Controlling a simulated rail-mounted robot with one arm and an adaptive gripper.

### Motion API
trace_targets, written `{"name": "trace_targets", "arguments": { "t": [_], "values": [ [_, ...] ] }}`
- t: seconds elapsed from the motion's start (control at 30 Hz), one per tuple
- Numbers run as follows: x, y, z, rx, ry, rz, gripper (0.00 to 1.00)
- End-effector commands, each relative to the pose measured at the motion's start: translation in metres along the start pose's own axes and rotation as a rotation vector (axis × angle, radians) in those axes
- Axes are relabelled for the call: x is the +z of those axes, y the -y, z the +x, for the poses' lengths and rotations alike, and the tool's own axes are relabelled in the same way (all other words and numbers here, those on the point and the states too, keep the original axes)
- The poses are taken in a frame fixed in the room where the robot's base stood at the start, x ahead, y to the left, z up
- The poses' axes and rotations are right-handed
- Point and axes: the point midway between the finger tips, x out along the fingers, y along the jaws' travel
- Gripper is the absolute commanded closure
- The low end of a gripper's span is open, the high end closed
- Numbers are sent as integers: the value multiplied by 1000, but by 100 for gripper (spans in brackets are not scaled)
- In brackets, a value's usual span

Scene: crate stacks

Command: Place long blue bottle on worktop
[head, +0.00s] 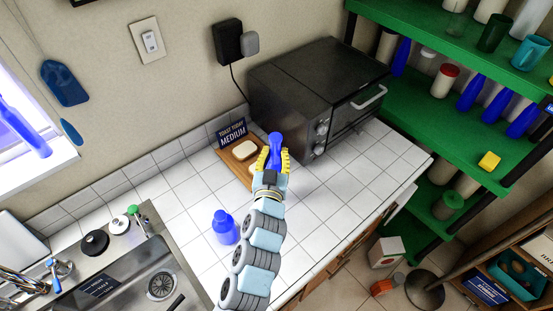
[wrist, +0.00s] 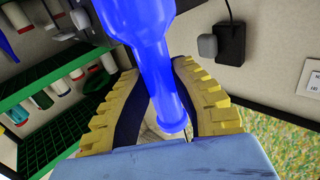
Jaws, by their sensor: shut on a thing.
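My gripper (head: 272,162), with yellow ridged fingers, is shut on a blue bottle (head: 276,143). It is above the white tiled worktop (head: 325,205), in front of the toaster oven. In the wrist view the glossy blue bottle (wrist: 140,22) runs between the two fingers (wrist: 178,108), its narrow part between them and its wider part toward the top edge. The fingers hide part of the bottle in the head view, and I cannot tell its gap to the worktop. A second, shorter-looking blue bottle (head: 225,228) stands on the worktop left of my arm.
A black toaster oven (head: 290,85) stands close behind and right of my gripper. A wooden board (head: 236,170) with bread and a small sign (head: 232,133) lie left. A sink (head: 150,270) is at lower left. Green shelves (head: 440,110) hold bottles and cups. Tiles right of my arm are clear.

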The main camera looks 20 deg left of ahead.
Motion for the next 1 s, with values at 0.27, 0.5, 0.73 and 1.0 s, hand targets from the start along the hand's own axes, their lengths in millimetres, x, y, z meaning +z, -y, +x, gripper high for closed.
{"name": "trace_targets", "arguments": {
  "t": [0.27,0.5,0.73,1.0],
  "values": [
    [16,-3,8,1,4,-1,100],
    [38,-2,7,2,1,1,100],
    [39,-3,7,2,-1,1,100],
    [42,-3,7,2,0,0,54]
  ]
}}
